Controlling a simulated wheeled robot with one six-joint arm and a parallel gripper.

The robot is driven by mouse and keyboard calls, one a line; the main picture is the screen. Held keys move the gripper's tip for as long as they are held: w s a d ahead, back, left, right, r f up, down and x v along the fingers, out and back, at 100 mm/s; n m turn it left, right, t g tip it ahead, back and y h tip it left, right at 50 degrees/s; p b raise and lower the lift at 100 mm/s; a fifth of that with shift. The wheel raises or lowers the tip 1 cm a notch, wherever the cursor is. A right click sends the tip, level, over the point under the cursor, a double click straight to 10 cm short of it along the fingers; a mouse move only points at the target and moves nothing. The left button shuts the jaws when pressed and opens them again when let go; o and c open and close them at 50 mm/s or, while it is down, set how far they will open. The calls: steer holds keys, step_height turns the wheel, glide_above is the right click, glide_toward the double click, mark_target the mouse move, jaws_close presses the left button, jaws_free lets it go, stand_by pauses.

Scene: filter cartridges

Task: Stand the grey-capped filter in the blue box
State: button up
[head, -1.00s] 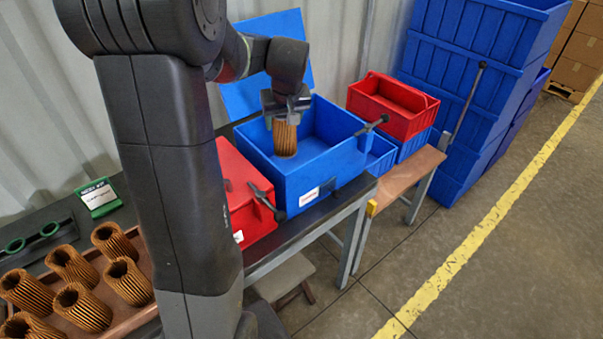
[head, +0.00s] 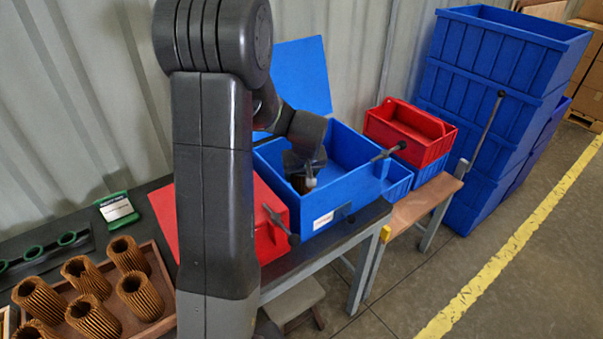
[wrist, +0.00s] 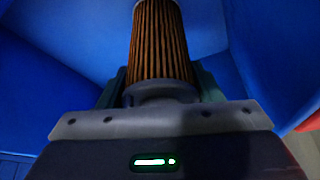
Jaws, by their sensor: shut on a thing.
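My gripper (head: 302,166) is down inside the open blue box (head: 352,196), near its left side. It is shut on the grey-capped filter (head: 299,184), a brown pleated cylinder partly hidden by the gripper and the box's front wall. In the wrist view the filter (wrist: 160,42) points straight away from my gripper (wrist: 162,88), with its grey cap (wrist: 160,90) between the fingers. Blue walls surround it there.
A red box (head: 268,240) stands left of the blue box, partly behind my arm. A red crate (head: 408,132) sits to the right. Several filters (head: 92,315) stand in a brown tray at lower left. Tall blue crates (head: 490,110) are stacked at the right.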

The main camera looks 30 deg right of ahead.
steer(key=shift+f, duration=0.1)
steer(key=o, duration=1)
steer(key=shift+o, duration=0.2)
steer(key=v, duration=1.2)
steer(key=shift+w, duration=0.1)
